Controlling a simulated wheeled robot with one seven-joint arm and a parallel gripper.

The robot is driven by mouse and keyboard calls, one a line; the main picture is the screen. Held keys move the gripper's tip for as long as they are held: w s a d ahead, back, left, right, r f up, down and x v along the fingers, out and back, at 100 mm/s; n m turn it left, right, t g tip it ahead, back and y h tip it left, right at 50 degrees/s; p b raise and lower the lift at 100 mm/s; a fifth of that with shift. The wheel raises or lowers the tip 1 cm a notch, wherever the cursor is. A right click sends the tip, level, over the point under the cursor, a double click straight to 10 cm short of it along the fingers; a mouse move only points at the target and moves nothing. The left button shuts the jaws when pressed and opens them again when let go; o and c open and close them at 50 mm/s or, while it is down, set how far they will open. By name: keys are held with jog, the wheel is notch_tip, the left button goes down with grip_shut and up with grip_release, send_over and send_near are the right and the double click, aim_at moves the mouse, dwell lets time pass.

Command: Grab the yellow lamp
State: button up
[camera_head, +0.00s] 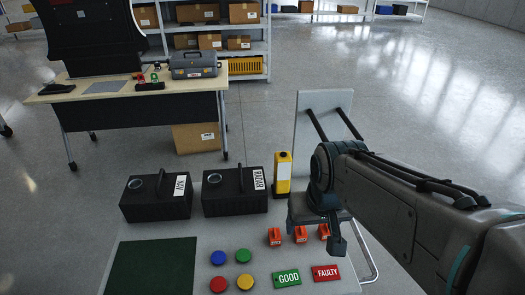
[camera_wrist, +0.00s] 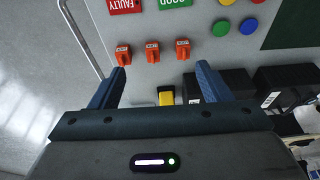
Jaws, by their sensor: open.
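The yellow lamp (camera_head: 283,173) is an upright yellow block with a dark lower band and a dark top. It stands at the back of the grey work surface, right of the RADAR box. In the wrist view, a yellow part of the lamp (camera_wrist: 166,97) shows between my fingers, partly hidden by my gripper body. My gripper (camera_wrist: 162,76) is open and empty, with its two blue-grey fingers apart. In the head view, my gripper (camera_head: 336,236) is over the right part of the surface, right of and nearer than the lamp. Only one finger shows clearly there.
Black boxes marked NAV (camera_head: 156,198) and RADAR (camera_head: 235,192) stand left of the lamp. Small orange blocks (camera_head: 301,234), coloured discs (camera_head: 219,257), a GOOD sign (camera_head: 287,278) and a FAULTY sign (camera_head: 326,272) lie in front. A desk (camera_head: 130,91) stands behind.

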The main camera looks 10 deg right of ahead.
jog(key=w+r+p, duration=0.4)
jog(key=w, duration=0.8)
jog(key=t+p, duration=0.1)
jog(key=p, duration=0.2)
send_near(285, 157)
jog(key=x, duration=0.8)
jog(key=shift+f+p, duration=0.2)
jog(key=shift+p, duration=0.2)
jog(key=shift+w+p+x, duration=0.15)
jog(key=shift+p+x, duration=0.3)
jog(key=shift+x, duration=0.85)
jog(key=shift+w+p+x, duration=0.15)
jog(key=shift+p+x, duration=0.25)
jog(key=shift+x, duration=0.85)
jog(key=shift+a+r+t, duration=0.15)
jog(key=shift+t, duration=0.15)
grip_shut()
